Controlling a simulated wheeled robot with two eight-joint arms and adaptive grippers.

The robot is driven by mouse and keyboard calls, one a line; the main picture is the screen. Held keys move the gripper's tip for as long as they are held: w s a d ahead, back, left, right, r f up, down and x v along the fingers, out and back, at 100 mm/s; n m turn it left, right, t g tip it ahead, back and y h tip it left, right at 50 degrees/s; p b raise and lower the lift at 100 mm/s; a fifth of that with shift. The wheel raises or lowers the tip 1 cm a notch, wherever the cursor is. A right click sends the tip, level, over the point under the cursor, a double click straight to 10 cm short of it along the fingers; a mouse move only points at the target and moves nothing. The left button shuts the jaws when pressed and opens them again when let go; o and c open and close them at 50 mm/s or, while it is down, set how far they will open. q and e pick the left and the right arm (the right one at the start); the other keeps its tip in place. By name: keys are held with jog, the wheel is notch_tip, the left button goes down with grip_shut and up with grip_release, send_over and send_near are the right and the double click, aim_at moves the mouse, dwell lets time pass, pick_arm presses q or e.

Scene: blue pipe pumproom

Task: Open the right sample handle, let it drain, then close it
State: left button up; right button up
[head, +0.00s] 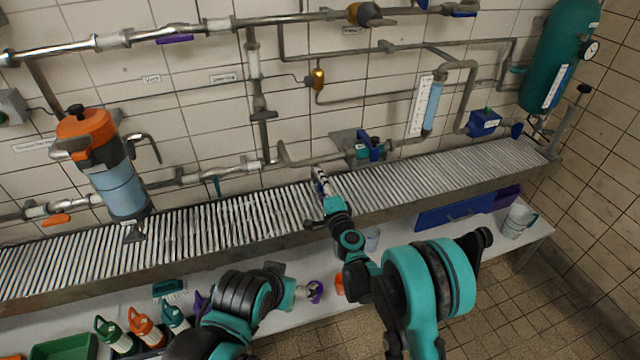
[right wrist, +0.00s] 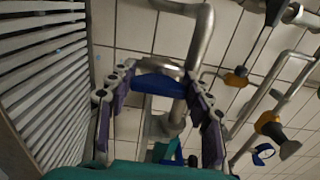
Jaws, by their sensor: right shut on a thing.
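The blue sample handle (head: 374,148) sits on a valve with a teal part, low on the wall pipe just above the slatted ledge. In the right wrist view the blue handle (right wrist: 162,85) spans between my purple-padded fingertips. My right gripper (head: 319,178) is shut on it, and it also shows in the wrist view (right wrist: 161,76). The contact itself is hard to see in the head view. My left gripper (head: 315,291) is low, over the white bench, away from the valve; its jaw opening is unclear.
The slatted grey ledge (head: 240,217) runs below the pipes. An orange-topped blue canister (head: 110,165) stands at left. A sight tube (head: 433,104) and a teal tank (head: 560,55) are at right. Bottles (head: 145,327), a blue bin (head: 455,211) and a mug (head: 516,221) are on the bench.

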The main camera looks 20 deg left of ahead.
jog(key=shift+n, duration=0.4)
jog(key=o, duration=1.2)
jog(key=shift+c, duration=0.2)
jog(key=v, duration=1.2)
